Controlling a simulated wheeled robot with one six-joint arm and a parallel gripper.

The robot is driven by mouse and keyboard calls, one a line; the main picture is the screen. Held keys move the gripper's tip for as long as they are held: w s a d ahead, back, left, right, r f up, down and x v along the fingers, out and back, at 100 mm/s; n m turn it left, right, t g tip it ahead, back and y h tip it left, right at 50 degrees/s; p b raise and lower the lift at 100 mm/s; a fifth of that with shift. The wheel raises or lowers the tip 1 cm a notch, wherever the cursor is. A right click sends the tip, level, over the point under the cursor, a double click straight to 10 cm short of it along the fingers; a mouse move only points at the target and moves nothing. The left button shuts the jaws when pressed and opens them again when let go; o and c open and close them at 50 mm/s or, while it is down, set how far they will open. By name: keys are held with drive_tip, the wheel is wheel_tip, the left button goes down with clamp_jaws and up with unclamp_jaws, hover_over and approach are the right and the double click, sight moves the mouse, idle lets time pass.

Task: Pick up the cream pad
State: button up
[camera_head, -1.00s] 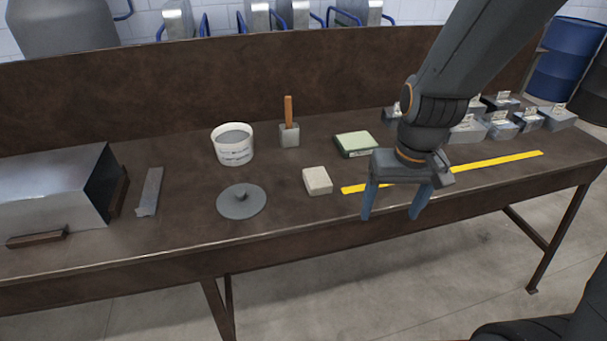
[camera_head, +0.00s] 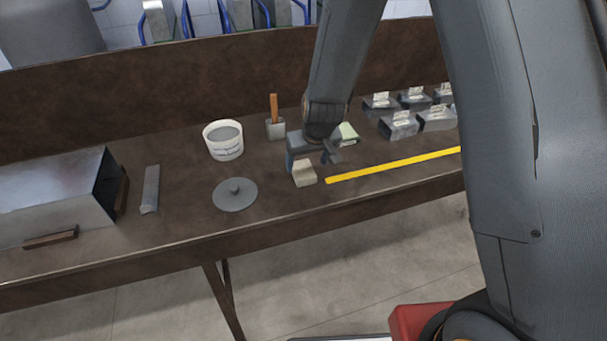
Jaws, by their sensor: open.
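The cream pad (camera_head: 305,177) is a small pale block lying on the brown workbench near its front edge, right of the grey round lid. My gripper (camera_head: 311,160) is open and is right at the pad, with one finger by its left rear side and the other to its right rear. The gripper hides part of the pad's back and top. I cannot tell whether the fingers touch it.
A grey round lid (camera_head: 235,195) and a white tub (camera_head: 223,141) are to the left. A wooden-handled tool (camera_head: 274,113) stands behind. A green-topped block (camera_head: 348,131) is partly hidden by my arm. A yellow strip (camera_head: 395,165) lies to the right.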

sight(303, 170)
drive_tip(key=x, duration=0.3)
drive_tip(key=shift+w+a+f+b, duration=0.2)
drive_tip(key=shift+a+f+b, duration=0.1)
drive_tip(key=shift+w+f, duration=0.15)
drive_tip(key=shift+f, duration=0.15)
drive_tip(key=shift+f+b, duration=0.25)
drive_tip(key=shift+b, duration=0.05)
drive_tip(key=c, duration=1.1)
drive_tip(key=shift+c, duration=0.2)
wheel_tip(303, 170, up, 11)
drive_tip(key=p, duration=1.1)
drive_tip(key=shift+f, duration=0.2)
